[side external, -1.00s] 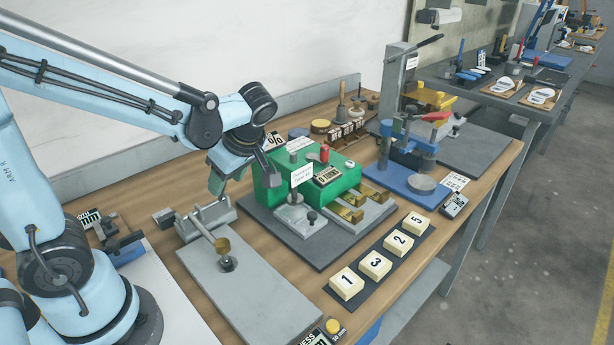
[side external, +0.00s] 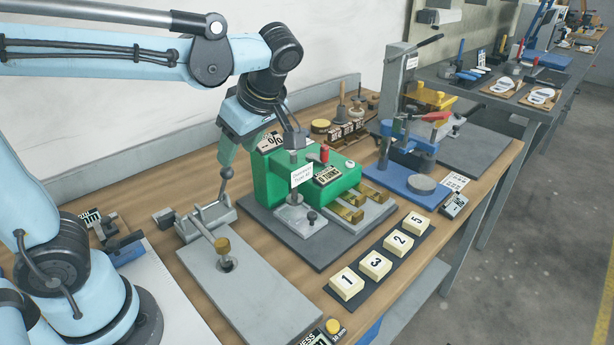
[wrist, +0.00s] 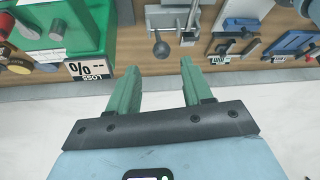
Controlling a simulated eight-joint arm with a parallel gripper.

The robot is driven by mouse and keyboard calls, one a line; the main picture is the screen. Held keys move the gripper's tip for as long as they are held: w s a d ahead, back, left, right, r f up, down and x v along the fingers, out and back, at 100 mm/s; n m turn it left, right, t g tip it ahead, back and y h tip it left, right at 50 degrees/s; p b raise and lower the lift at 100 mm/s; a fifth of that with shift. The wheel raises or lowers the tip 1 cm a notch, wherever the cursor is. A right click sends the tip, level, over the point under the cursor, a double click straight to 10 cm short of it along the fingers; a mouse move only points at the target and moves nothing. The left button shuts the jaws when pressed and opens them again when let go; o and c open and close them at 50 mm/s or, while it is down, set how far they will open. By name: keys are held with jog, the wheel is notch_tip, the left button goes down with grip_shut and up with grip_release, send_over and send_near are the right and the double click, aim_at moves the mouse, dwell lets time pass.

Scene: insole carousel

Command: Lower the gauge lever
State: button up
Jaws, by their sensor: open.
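A grey upright lever with a ball knob (side external: 227,173) stands at the grey fixture (side external: 205,218) left of the green machine; I take it as the gauge lever, but no readable label confirms this. In the wrist view the ball knob (wrist: 161,48) shows just beyond my fingertips, between them across the picture. My gripper (side external: 224,160) is open and empty, its green fingers close to the knob on the wall side. In the wrist view my gripper (wrist: 158,65) has both fingers clearly apart. I cannot tell whether a finger touches the knob.
The green machine (side external: 264,180) stands close on the right. A grey plate (side external: 245,290) with a brass-knobbed arm (side external: 222,245) lies in front. Numbered blocks (side external: 375,264) sit on a dark strip further right. A blue press (side external: 408,180) stands behind them.

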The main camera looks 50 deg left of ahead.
jog(key=shift+v, duration=1.2)
jog(key=shift+f, duration=0.1)
notch_tip(320, 180, down, 7)
jog(key=d+m+t+h, duration=0.2)
jog(key=m+t+h, duration=0.3)
jog(key=m, duration=1.5)
jog(key=s+t, duration=0.1)
jog(key=t, duration=0.2)
jog(key=shift+f+h, duration=0.25)
jog(key=shift+h, duration=0.15)
jog(key=shift+d, duration=0.1)
